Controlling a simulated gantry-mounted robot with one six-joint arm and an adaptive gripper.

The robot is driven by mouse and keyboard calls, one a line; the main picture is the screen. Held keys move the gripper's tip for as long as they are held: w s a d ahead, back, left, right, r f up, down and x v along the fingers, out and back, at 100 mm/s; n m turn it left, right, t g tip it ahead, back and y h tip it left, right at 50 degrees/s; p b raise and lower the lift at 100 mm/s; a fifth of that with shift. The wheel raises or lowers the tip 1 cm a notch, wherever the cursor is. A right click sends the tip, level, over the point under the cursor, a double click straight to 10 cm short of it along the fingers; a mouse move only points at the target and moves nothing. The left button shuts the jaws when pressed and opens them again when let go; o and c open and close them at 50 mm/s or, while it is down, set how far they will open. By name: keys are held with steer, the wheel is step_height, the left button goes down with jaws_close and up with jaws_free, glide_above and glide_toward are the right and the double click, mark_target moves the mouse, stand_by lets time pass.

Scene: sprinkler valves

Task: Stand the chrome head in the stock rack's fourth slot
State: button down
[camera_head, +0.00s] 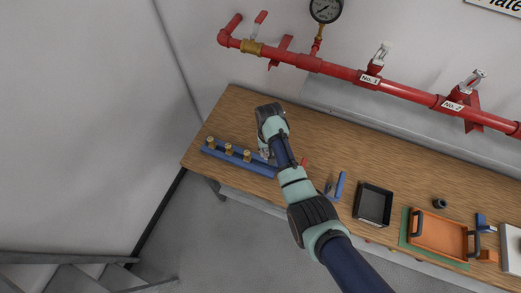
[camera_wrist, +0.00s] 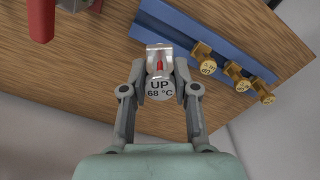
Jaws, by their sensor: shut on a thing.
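The chrome head (camera_wrist: 160,58) is between my gripper's fingertips (camera_wrist: 159,88) in the wrist view, with a red bulb and a round tag reading "UP 68 °C". My gripper is shut on it. The blue stock rack (camera_wrist: 178,32) lies just beyond, and the head overlaps its near edge in this view. I cannot tell whether the head touches the rack. Three brass heads (camera_wrist: 237,72) stand in the rack toward its right end. In the head view the rack (camera_head: 262,170) lies at the bench's left, and my gripper (camera_head: 265,154) is at its right part, mostly hidden by my arm.
A red pipe (camera_head: 340,72) with mounted heads and a gauge (camera_head: 325,9) runs along the wall behind the bench. Right of my arm are a blue stand (camera_head: 340,186), a black tray (camera_head: 373,205) and an orange tray (camera_head: 438,233). A red-handled thing (camera_wrist: 41,20) shows at upper left in the wrist view.

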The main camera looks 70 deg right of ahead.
mark_target(267, 155)
steer(key=shift+r, duration=0.1)
steer(key=shift+w+f+b, duration=0.1)
steer(key=shift+f+b, duration=2)
steer(key=shift+f, duration=1.5)
steer(key=shift+f+b, duration=0.8)
steer(key=shift+f, duration=0.6)
steer(key=c, duration=0.8)
jaws_free()
steer(key=shift+r, duration=0.15)
step_height(267, 155, up, 8)
steer(key=p, duration=0.8)
